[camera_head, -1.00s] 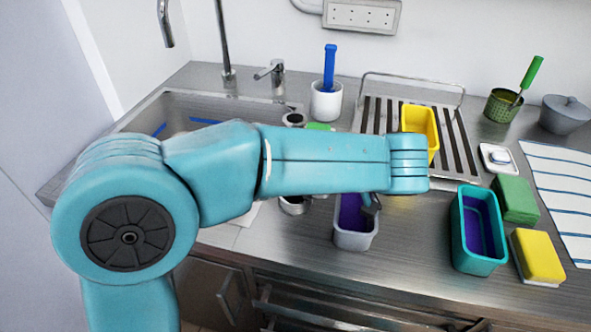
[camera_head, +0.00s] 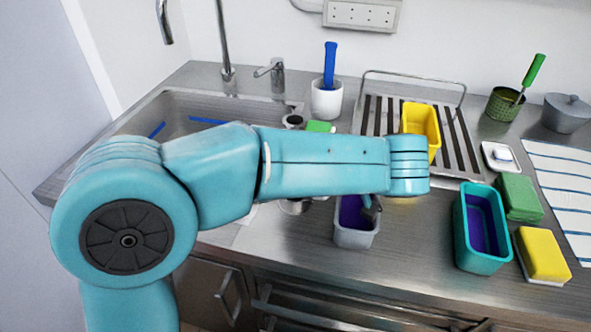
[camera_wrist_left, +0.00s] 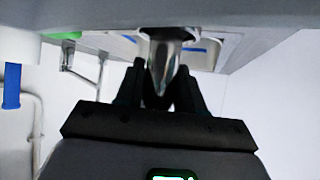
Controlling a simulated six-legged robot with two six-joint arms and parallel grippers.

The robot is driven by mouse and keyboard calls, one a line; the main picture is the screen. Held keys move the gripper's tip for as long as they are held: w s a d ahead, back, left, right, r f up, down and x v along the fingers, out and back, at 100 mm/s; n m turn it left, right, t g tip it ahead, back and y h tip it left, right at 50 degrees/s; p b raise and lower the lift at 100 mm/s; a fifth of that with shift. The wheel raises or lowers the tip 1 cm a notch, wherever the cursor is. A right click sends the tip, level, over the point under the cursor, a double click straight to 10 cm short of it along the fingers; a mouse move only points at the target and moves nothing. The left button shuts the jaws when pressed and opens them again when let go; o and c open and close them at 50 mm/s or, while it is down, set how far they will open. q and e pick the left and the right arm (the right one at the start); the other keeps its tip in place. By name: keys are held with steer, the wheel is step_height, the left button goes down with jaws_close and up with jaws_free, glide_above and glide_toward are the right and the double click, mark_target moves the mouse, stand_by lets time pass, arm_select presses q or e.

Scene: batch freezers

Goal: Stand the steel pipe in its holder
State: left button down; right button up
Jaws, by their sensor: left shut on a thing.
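My left gripper (camera_wrist_left: 161,72) is shut on a shiny tapered metal piece, the steel pipe (camera_wrist_left: 164,52), in the left wrist view. The pipe reaches past the fingertips toward the grey surface at the top of that view; I cannot tell whether they touch. In the head view my left arm stretches across the counter and hides the grip. Round metal pieces show above the arm (camera_head: 293,121) and below it (camera_head: 294,206); I cannot tell whether either is the pipe or its holder. My right gripper is not in view.
A sink (camera_head: 222,108) lies behind the arm. A white pot (camera_head: 326,100) with a blue handle and a drying rack (camera_head: 455,130) stand at the back. A grey bin (camera_head: 356,238), teal bin (camera_head: 479,262) and yellow sponge (camera_head: 543,252) are in front. Bare counter (camera_head: 420,232) lies between the bins.

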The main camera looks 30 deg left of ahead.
arm_select(q)
steer(key=shift+f, duration=0.3)
steer(key=c, duration=1)
jaws_free()
steer(key=shift+p+v, duration=1.9)
steer(key=shift+v, duration=3.65)
